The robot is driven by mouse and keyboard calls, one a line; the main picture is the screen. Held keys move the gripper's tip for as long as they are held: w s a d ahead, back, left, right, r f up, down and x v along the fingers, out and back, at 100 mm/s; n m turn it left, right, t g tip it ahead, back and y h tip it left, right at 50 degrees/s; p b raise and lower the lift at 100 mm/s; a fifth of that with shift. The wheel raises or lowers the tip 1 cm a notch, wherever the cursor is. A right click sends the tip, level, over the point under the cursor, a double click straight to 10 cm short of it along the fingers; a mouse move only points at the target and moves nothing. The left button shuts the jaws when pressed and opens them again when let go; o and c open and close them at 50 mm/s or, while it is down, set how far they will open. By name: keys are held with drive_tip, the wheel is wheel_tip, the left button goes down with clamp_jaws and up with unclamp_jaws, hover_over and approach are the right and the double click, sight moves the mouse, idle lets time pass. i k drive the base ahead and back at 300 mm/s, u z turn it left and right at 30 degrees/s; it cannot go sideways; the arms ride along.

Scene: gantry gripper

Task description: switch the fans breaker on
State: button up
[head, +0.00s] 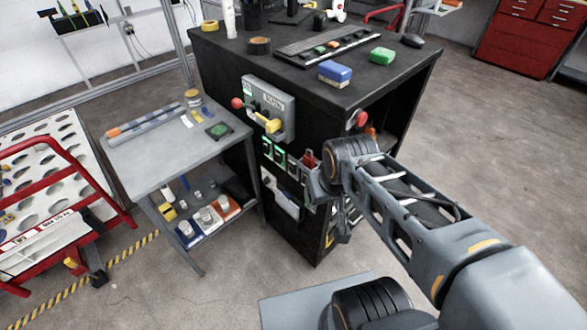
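On the side of the black cabinet (330,235), under a grey switch box (284,104), is a row of small breaker-like units with green fronts, one of them here (280,156). A small red part (308,160) shows at the right end of this row. The labels are too small to read, so I cannot tell which unit is the fans breaker or how its lever stands. My gripper (311,187) is at the right end of the row, close to the cabinet side. Its fingers are mostly hidden by my wrist, and I cannot tell whether it touches anything.
A red round button (361,118) sits near the cabinet's corner. A grey side table (150,165) stands left of the cabinet. A red trolley (50,180) is farther left.

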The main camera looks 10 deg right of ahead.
sight(292, 168)
drive_tip(key=u, duration=1)
drive_tip(key=k, duration=0.15)
drive_tip(key=u, duration=0.6)
drive_tip(key=i, duration=0.5)
